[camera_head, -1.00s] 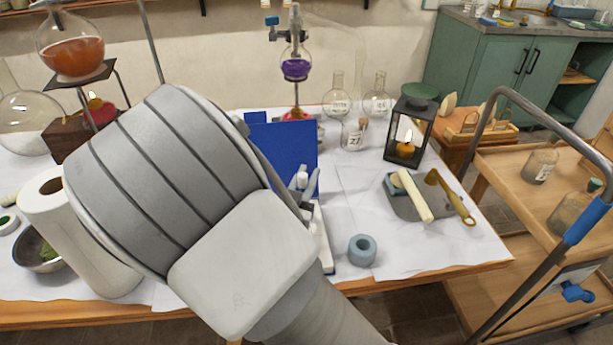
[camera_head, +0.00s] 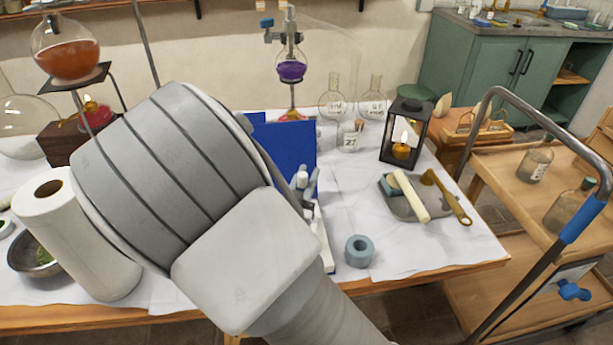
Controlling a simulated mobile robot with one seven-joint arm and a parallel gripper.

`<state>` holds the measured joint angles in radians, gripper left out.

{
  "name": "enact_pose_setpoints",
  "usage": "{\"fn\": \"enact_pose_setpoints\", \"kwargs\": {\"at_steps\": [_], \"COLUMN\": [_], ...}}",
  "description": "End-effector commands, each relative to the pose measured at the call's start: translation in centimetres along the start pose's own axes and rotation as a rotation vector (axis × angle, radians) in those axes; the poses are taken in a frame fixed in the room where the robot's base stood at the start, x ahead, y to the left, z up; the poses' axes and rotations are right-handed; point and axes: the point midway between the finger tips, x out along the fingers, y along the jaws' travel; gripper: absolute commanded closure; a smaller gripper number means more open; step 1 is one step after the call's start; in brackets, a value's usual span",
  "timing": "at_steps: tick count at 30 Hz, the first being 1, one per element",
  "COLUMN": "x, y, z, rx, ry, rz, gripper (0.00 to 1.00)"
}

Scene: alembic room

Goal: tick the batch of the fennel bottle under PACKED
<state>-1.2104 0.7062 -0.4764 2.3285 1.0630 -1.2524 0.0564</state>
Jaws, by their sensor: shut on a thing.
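A blue-covered book or folder (camera_head: 287,148) stands open on the white-covered table, its blue panel upright. A narrow strip of its white page (camera_head: 321,236) shows; my arm hides the rest, including any PACKED column. My gripper (camera_head: 308,188) is over the page in front of the blue panel, shut on a small white-ended thing (camera_head: 302,177), perhaps a pen. Its lower end is hidden, so I cannot tell if it touches the page. Bottles stand on the cart, one with a label (camera_head: 535,165) and one stoppered (camera_head: 570,208); I cannot tell which is fennel.
A blue-grey ring (camera_head: 360,251) lies right of the book. A lit lantern (camera_head: 405,132), a grey slab (camera_head: 405,205) with a pale stick and a brass tool, and a labelled jar (camera_head: 349,136) stand farther right and back. A paper roll (camera_head: 78,235) stands left.

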Motion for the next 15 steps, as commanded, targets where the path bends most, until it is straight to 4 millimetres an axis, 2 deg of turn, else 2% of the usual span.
{"fn": "enact_pose_setpoints", "kwargs": {"at_steps": [1,15], "x": [0.14,0.47], "y": [2.02,2.09], "z": [2.38,2.42], "rx": [-0.064,-0.064], "ry": [-0.033,-0.034], "rz": [0.03,0.029], "gripper": [1.0,1.0]}}
